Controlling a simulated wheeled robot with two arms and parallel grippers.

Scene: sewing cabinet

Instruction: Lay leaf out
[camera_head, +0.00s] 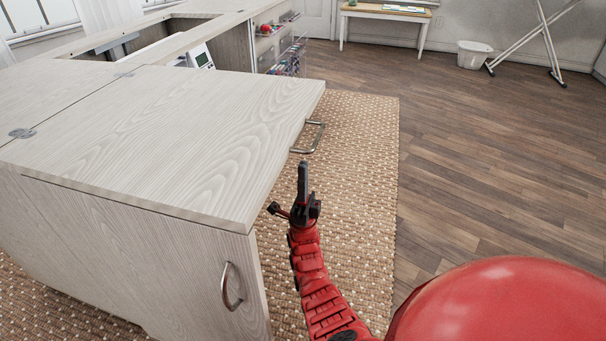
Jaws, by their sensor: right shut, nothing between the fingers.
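The leaf (190,135) is a pale wood-grain panel that lies flat and level at the cabinet's near right end. Hinges (22,133) show along the seam on its left side. A metal handle (311,138) sticks out from its right edge. My right gripper (303,168) is shut and empty, just below that handle in the picture; I cannot tell whether it touches it. Below the leaf stands an upright wood panel (130,250) with a curved handle (230,287). My left gripper is not in view.
The cabinet's opening holds a white machine (198,58), beside shelves of thread (288,62). A woven rug (360,190) lies under the cabinet, with open wood floor (490,170) to the right. A small table (386,13), white bin (474,54) and ironing-board legs (545,35) stand far back.

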